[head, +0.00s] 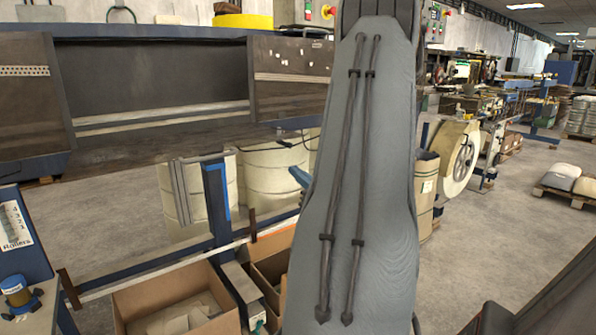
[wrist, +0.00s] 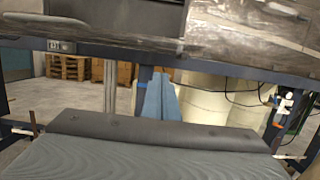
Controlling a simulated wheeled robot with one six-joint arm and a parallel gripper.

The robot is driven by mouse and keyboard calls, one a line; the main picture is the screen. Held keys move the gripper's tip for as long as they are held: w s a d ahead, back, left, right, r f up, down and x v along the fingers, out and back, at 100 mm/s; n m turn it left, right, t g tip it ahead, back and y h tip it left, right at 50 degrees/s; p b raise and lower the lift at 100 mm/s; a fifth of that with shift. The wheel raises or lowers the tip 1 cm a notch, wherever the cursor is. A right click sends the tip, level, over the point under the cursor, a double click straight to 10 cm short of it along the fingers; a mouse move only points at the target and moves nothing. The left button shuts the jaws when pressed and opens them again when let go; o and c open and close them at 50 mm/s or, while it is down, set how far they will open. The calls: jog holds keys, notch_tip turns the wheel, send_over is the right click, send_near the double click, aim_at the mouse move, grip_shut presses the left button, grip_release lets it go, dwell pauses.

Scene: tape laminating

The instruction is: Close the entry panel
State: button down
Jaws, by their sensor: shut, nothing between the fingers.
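The machine's long dark hood crosses the upper left of the head view. A worn dark panel (head: 291,78) with a pale metal strip stands at its right side, and a similar panel (head: 32,98) at its left. Between them is a wide recess (head: 150,80). I cannot tell for sure which is the entry panel. In the wrist view a worn panel (wrist: 245,38) shows at the upper right. My gripper's blue fingers (wrist: 158,80) are together and empty, below the hood. In the head view the gripper (head: 298,176) is mostly hidden behind my grey arm.
A blue frame post (head: 218,200) and a pale rail (head: 150,272) stand below the hood. Cardboard boxes (head: 170,305) and cream drums (head: 270,172) are on the floor. A blue roller stand (head: 20,235) is at the far left. Open floor (head: 490,235) lies to the right.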

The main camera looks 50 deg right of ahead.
jog(key=w+d+r+p, duration=0.1)
jog(key=w+r+p, duration=0.2)
jog(key=w+r, duration=0.2)
jog(key=shift+x, duration=1.05)
jog(key=shift+d+r, duration=0.1)
